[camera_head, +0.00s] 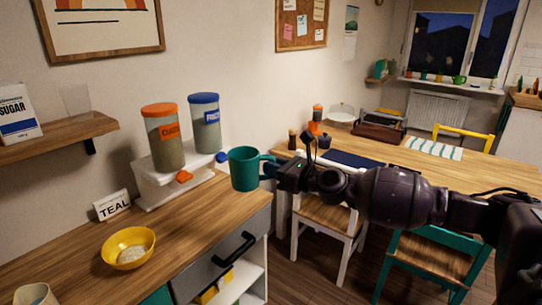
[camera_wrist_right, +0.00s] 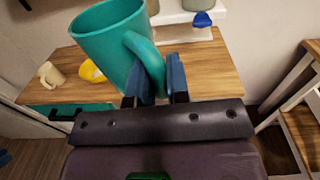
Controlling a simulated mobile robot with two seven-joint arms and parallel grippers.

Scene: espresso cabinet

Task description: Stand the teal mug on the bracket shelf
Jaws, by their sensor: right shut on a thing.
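The teal mug (camera_head: 244,168) is held in the air by my right gripper (camera_head: 274,170), in front of the counter's right end. It looks close to upright in the head view. In the right wrist view the mug (camera_wrist_right: 108,42) fills the upper left, and the gripper's blue fingers (camera_wrist_right: 161,80) are shut on its handle. The bracket shelf (camera_head: 58,137) is on the wall at the far left, carrying a sugar box (camera_head: 16,114) and a clear glass (camera_head: 76,99). My left gripper is not in view.
On the counter (camera_head: 180,212) are a dispenser stand (camera_head: 160,187) with orange-lidded and blue-lidded canisters, a TEAL sign (camera_head: 112,205), a yellow bowl (camera_head: 128,248) and a cream cup (camera_head: 36,295). The canisters stand between mug and shelf. Chairs and a table are at the right.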

